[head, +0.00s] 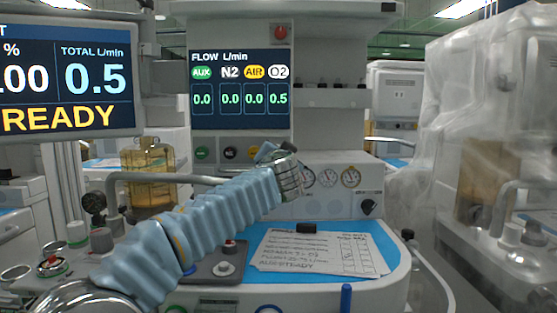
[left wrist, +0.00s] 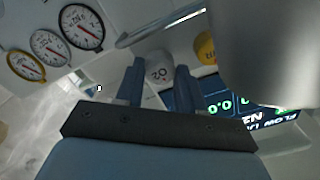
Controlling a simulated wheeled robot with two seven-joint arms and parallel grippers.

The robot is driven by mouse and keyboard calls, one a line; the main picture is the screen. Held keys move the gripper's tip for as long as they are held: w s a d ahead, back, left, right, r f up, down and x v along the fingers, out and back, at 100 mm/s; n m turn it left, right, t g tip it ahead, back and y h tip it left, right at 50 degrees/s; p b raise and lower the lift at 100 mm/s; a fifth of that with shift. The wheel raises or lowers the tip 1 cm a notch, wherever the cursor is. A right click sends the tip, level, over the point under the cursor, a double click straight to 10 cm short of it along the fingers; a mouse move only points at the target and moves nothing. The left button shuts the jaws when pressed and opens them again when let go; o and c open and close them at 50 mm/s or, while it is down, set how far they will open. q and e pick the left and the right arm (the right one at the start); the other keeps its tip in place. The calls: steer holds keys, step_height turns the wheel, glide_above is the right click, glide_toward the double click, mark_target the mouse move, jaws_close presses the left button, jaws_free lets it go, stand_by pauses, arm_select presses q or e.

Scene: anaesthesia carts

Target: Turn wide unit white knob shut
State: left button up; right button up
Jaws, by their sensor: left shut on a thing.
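The white knob (left wrist: 158,69), marked O2, shows in the left wrist view between the two blue-grey fingers of my left gripper (left wrist: 160,78). The fingers are shut on it, one on each side. In the head view my left wrist and gripper (head: 267,152) reach the knob row of the wide unit and hide the white knob. The flow screen (head: 240,88) above reads O2 0.5, with AUX, N2 and AIR at 0.0. My right gripper is in neither view.
Green (head: 201,154), black (head: 230,153) and yellow (left wrist: 205,47) knobs sit beside the white one. Round gauges (head: 328,178) are to its right. A metal rail (head: 150,177) runs below. A paper sheet (head: 320,252) lies on the blue worktop. The left monitor (head: 65,75) reads READY, total 0.5.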

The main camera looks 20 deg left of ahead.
arm_select(q)
steer(key=shift+m, duration=1)
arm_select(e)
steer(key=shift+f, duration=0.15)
arm_select(q)
steer(key=o, duration=1)
steer(key=shift+o, duration=0.2)
steer(key=b+v, duration=0.4)
steer(key=v, duration=1)
steer(key=shift+b, duration=0.3)
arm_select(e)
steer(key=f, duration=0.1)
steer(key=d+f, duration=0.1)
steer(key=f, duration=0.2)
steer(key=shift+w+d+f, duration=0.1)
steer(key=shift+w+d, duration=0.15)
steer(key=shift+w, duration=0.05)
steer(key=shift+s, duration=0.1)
